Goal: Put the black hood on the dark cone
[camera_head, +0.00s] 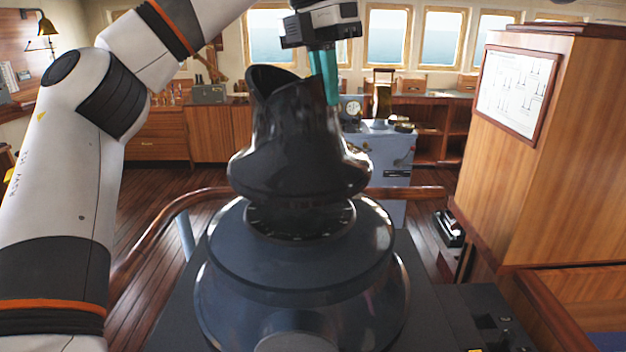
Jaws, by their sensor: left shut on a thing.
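The black hood (293,150) is a glossy, flared piece with an open top. The dark cone (295,250) is a wide, rounded blue-black body in the lower middle, with a dark ring on its top. The hood is over the cone's top; a dark part shows between them, and I cannot tell whether they touch. My left gripper (327,80) comes down from above with teal fingers at the hood's upper right rim and is shut on the hood. The far finger is partly hidden behind the hood's rim. My right gripper is not in view.
A curved wooden rail (165,230) runs around the cone's stand. A tall wooden cabinet (530,140) stands close on the right. A grey-blue console (390,160) is behind the hood. Plank floor is free at the left.

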